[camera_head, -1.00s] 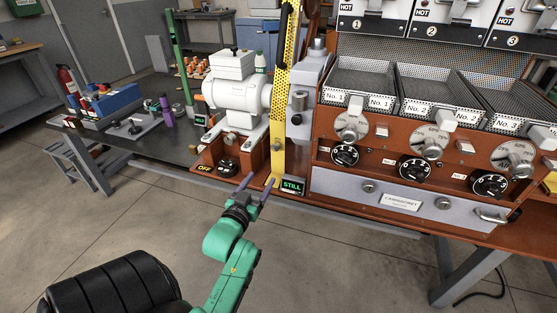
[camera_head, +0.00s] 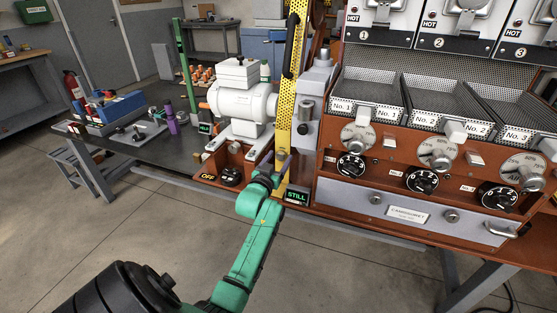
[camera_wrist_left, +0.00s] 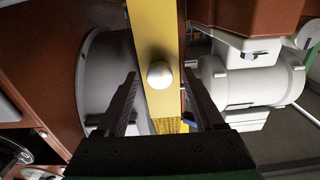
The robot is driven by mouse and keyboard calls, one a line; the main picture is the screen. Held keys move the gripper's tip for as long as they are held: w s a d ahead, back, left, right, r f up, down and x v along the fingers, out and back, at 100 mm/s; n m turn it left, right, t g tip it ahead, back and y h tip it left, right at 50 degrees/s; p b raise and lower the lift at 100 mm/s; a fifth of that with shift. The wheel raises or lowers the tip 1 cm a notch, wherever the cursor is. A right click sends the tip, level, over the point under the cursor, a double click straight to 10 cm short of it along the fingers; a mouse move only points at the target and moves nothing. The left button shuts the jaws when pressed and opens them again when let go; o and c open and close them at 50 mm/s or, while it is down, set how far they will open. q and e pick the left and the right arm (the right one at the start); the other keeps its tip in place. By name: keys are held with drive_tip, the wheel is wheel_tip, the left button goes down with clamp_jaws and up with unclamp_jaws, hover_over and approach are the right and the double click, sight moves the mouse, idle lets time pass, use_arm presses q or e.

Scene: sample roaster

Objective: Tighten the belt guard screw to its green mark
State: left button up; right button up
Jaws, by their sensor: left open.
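The yellow belt guard (camera_head: 286,110) stands upright between the white motor and the roaster. The guard screw shows as a pale round knob (camera_wrist_left: 159,74) on the yellow guard (camera_wrist_left: 154,30) in the wrist view. In the head view the knob (camera_head: 281,155) is small, just above my gripper. My left gripper (camera_head: 270,169) is at the lower end of the guard. Its jaws (camera_wrist_left: 159,95) are open, one finger on each side of the knob, with visible gaps. No green mark on the screw can be made out. My right gripper is out of view.
A green-lettered STILL display (camera_head: 297,196) sits just right of my gripper. An OFF switch box (camera_head: 229,176) is at its left. The white motor (camera_head: 241,100) stands behind. The roaster drawer front (camera_head: 350,194) is to the right. Open floor lies in front.

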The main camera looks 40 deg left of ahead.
use_arm(q)
clamp_jaws()
